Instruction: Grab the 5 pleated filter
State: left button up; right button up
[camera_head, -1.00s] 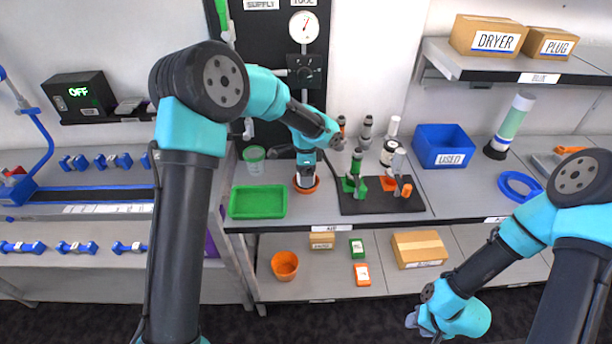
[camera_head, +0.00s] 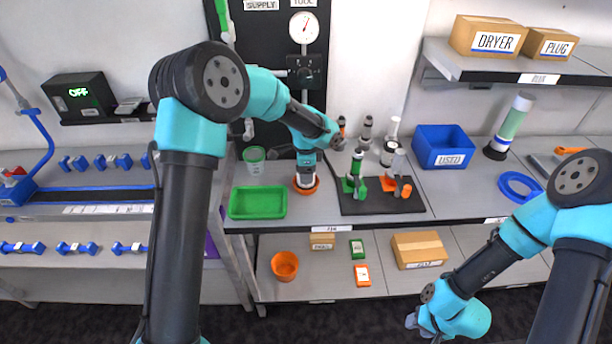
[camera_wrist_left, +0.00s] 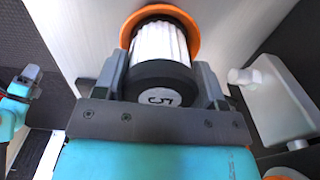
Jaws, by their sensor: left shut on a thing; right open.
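The pleated filter (camera_wrist_left: 159,50) shows in the left wrist view as a white ribbed cylinder with a black end cap marked 5. It sits in an orange round holder (camera_wrist_left: 185,18). My left gripper (camera_wrist_left: 162,85) is shut on the filter, with one finger on each side of the black cap. In the head view my left gripper (camera_head: 306,178) is over the orange holder (camera_head: 307,187) on the bench, and the arm mostly hides the filter. My right gripper (camera_head: 420,322) is open and empty, low at the front right, away from the bench.
A green tray (camera_head: 258,202) lies left of the holder. A black mat (camera_head: 385,203) with green and orange fixtures is on the right. A blue USED bin (camera_head: 443,147) stands farther right. An orange pot (camera_head: 285,266) is on the lower shelf.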

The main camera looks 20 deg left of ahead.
pick_arm(q)
jog(key=shift+r, duration=1.7)
jog(key=s+d, duration=0.2)
jog(key=s, duration=0.5)
jog(key=s+d+r, duration=0.1)
jog(key=s+d, duration=0.1)
jog(key=s, duration=0.6)
jog(key=shift+s+d+r, duration=0.2)
jog(key=shift+d+r, duration=0.05)
jog(key=shift+r, duration=0.05)
